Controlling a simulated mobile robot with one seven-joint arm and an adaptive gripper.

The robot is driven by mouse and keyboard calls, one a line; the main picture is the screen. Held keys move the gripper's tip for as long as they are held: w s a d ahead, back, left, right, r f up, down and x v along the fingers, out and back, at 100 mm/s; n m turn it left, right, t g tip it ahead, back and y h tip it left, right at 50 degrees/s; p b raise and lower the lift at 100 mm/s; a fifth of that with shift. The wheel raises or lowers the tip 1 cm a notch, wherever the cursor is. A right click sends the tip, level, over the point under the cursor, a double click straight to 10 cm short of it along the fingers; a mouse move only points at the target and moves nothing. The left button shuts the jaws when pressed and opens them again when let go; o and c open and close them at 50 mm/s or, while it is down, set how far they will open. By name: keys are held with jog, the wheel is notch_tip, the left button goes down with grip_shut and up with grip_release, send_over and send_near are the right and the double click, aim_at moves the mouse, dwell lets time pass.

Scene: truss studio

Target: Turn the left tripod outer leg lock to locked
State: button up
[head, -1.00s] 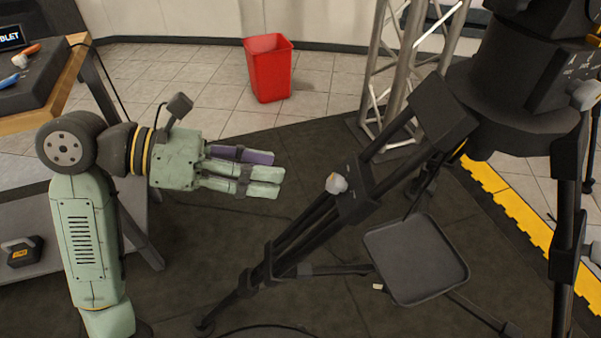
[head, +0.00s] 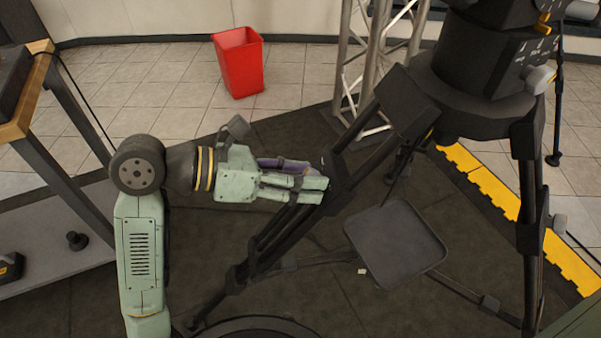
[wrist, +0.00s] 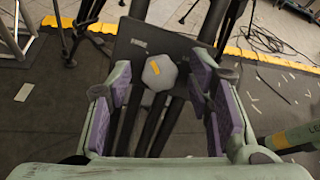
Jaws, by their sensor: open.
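The leg lock is a grey faceted knob (wrist: 159,73) with a slanted yellow mark, on a dark block of the tripod's left leg (head: 268,245). In the wrist view it sits between the open fingers of my gripper (wrist: 160,90), near their tips, with a gap on each side. A small pale label lies on the block above the knob's left. In the head view my gripper (head: 312,184) reaches rightward up to the leg. Its fingers mostly hide the knob there.
The tripod's grey tray (head: 395,245) is right of the leg. A truss stand (head: 375,50) and a red bin (head: 239,64) stand behind. A bench with a wooden edge (head: 25,105) is at left. Cables lie on the floor in the wrist view.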

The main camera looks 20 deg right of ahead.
jog(key=shift+c, duration=0.4)
grip_shut()
